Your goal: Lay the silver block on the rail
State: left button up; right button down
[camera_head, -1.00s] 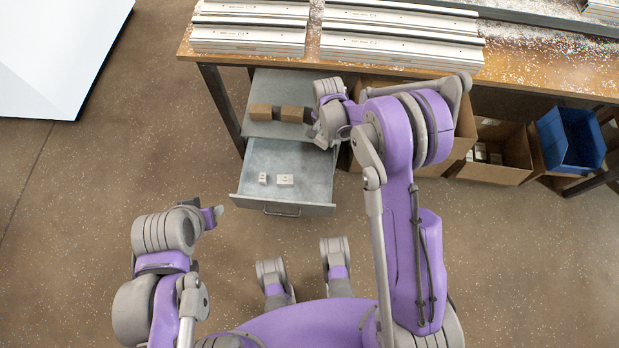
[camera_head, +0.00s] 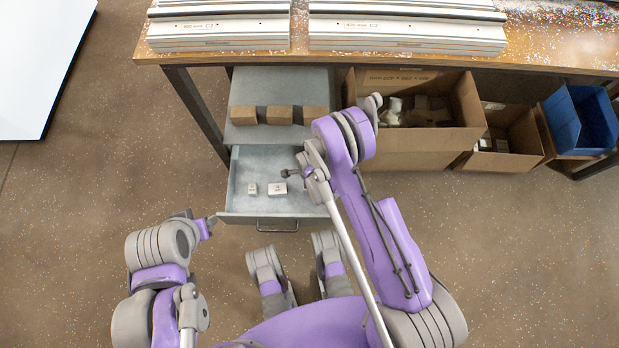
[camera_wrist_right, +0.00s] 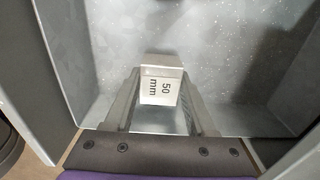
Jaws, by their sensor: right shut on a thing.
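A small silver block (camera_wrist_right: 160,90) marked "50 mm" sits between the fingers of my right gripper (camera_wrist_right: 161,82) in the right wrist view. The gripper is shut on it, low over the grey drawer floor. In the head view two small pale blocks show in the open drawer (camera_head: 240,212), a smaller one (camera_head: 252,188) at left and a larger one (camera_head: 278,188) beside my right wrist. Long silver profiles (camera_head: 400,38) lie on the bench; I cannot tell which is the rail. My left gripper (camera_head: 207,224) is left of the drawer, its fingers too small to read.
The drawer walls stand close around my right gripper. Several brown blocks (camera_head: 278,115) lie on the grey surface behind the drawer. Cardboard boxes (camera_head: 415,143) and a blue bin (camera_head: 582,120) stand under the wooden bench (camera_head: 560,55) at right. The floor left of the drawer is clear.

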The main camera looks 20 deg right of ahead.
jog(key=shift+f+b, duration=0.35)
jog(key=shift+f, duration=1.5)
jog(key=shift+f, duration=0.15)
jog(key=shift+c, duration=1.1)
grip_release()
